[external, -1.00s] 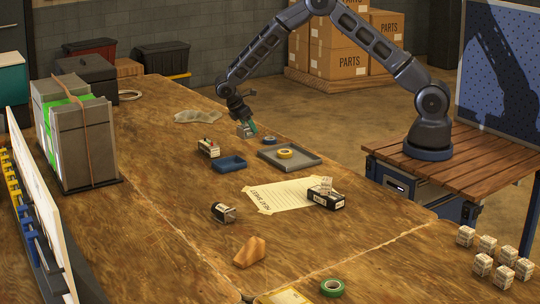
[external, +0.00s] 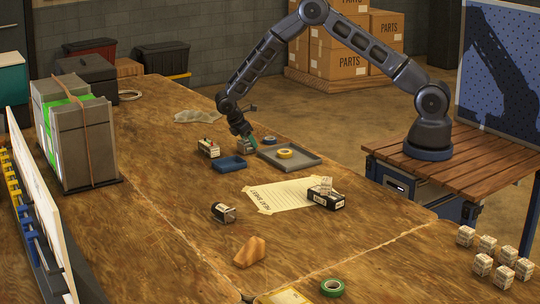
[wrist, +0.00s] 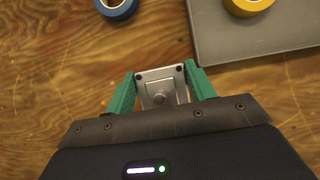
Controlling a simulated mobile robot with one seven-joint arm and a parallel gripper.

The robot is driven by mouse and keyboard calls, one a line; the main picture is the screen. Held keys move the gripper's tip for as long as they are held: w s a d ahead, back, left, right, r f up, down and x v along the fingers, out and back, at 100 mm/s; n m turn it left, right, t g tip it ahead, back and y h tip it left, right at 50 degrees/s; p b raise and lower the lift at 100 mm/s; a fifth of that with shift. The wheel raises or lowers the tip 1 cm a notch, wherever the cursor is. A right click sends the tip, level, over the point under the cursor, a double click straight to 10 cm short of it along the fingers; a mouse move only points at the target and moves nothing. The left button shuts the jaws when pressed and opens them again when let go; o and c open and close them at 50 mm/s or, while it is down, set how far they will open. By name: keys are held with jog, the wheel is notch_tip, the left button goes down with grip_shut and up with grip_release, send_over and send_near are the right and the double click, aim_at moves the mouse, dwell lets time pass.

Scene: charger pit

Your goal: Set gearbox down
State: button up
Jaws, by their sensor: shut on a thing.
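The gearbox (external: 244,147) is a small silver-grey block with a square plate and a round shaft, which show in the wrist view (wrist: 159,88). My gripper (external: 249,143) is shut on it, with the green fingers on its two sides in the wrist view (wrist: 160,92). The gearbox is at or just above the wooden table (external: 170,190), between the blue tray and the grey tray. I cannot tell whether its underside touches the wood.
The grey tray (external: 309,160) with a yellow tape roll (external: 285,154) lies close on the right, and a blue tape roll (external: 269,140) behind. Bare wood lies further left.

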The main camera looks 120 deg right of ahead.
jog(key=o, duration=1.2)
jog(key=shift+f, duration=0.1)
